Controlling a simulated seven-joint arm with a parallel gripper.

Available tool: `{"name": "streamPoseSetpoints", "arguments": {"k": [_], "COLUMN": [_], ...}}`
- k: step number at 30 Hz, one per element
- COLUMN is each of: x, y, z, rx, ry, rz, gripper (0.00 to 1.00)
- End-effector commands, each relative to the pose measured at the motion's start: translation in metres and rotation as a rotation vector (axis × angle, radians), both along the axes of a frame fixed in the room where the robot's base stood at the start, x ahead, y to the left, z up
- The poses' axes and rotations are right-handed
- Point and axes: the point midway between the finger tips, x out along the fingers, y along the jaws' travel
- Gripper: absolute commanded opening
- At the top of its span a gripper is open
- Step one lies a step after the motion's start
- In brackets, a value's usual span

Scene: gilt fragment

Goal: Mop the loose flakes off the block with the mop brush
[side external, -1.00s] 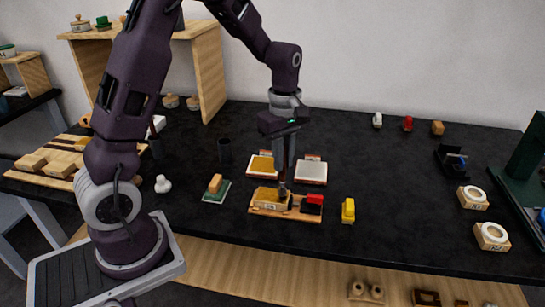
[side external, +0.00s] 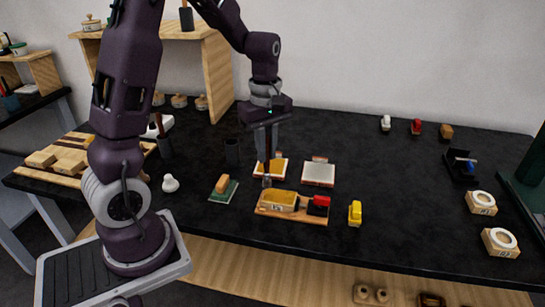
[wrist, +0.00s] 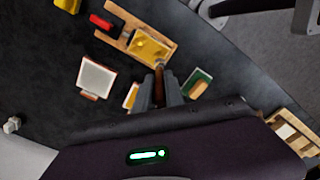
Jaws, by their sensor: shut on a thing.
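The block (side external: 282,204) has a gold top and pale sides and sits at the left of a wooden board (side external: 314,220). It also shows in the wrist view (wrist: 148,45); I cannot make out separate loose flakes. My gripper (side external: 267,160) is above the block's left, far end, pointing down, shut on the mop brush (side external: 266,181). The brush's dark tip shows in the wrist view (wrist: 159,70), just past the fingers and beside the block. I cannot tell whether it touches the block. The fingers hide most of the brush.
A red piece (side external: 321,201) sits on the board's right end. A yellow item (side external: 355,213) stands right of it. A gold-topped pad (side external: 271,168) and a white pad (side external: 318,174) lie behind. A green pad with a tan block (side external: 223,189) lies left. The table's right middle is clear.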

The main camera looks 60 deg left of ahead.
Motion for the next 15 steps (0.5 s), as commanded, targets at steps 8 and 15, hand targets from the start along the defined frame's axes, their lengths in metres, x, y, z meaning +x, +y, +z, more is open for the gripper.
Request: {"name": "streamPoseSetpoints", "arguments": {"k": [8,15], "x": [0.000,0.000], "y": [-0.001,0.000], "z": [0.024,0.046], "rx": [0.000,0.001], "ry": [0.000,-0.001], "rz": [0.000,0.000], "gripper": [0.00,0.00]}}
